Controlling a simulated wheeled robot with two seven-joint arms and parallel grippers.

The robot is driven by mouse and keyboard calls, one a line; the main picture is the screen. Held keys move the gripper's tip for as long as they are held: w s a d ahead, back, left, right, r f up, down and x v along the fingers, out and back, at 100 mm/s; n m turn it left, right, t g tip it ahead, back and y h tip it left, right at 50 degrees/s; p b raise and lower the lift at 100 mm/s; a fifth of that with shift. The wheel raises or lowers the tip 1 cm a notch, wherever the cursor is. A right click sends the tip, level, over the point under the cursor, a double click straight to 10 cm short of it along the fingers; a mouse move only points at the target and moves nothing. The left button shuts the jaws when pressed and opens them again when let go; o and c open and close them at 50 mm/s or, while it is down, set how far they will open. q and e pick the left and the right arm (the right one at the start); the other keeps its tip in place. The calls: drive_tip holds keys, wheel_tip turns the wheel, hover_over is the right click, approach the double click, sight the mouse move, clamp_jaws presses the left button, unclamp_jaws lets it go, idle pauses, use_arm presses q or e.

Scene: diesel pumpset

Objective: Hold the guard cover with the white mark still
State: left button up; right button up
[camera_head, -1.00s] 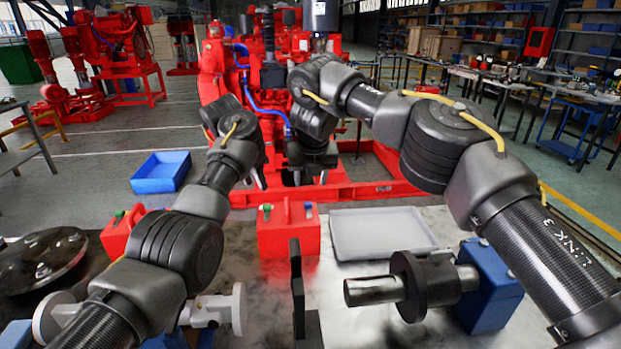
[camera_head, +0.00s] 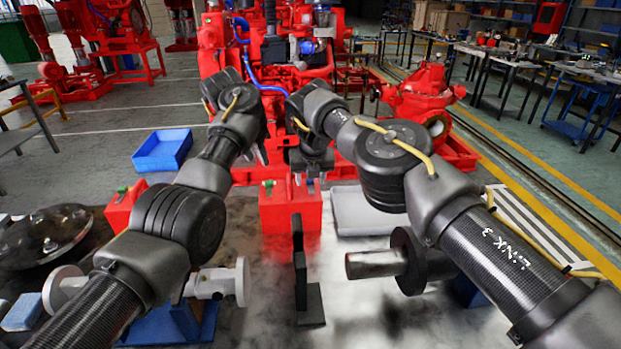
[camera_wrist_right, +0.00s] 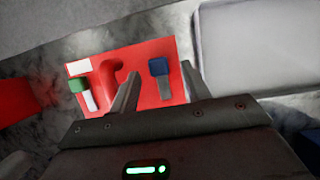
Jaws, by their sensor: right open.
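A red cover with a raised handle (camera_head: 290,210) stands on the bench, in front of both grippers in the head view. In the right wrist view the red cover (camera_wrist_right: 139,62) shows a white mark (camera_wrist_right: 78,67) at its upper left corner, a green-topped knob (camera_wrist_right: 80,88) and a blue-topped knob (camera_wrist_right: 160,72). My right gripper (camera_head: 307,176) is open above the cover; its fingers (camera_wrist_right: 158,80) appear either side of the blue-topped knob, with nothing held. My left gripper (camera_head: 254,156) hangs to the left with fingers apart and empty, beyond the cover's upper left.
A second red cover (camera_head: 122,208) stands to the left. A pale tray (camera_head: 352,212) lies right of the marked cover. A dark upright bracket (camera_head: 299,262) and a shaft with a disc (camera_head: 372,264) are nearer. A blue bin (camera_head: 162,150) is beyond the bench.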

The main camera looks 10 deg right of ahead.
drive_tip(key=shift+f, duration=0.1)
drive_tip(key=shift+c, duration=1.4)
drive_tip(key=shift+c, duration=0.4)
clamp_jaws()
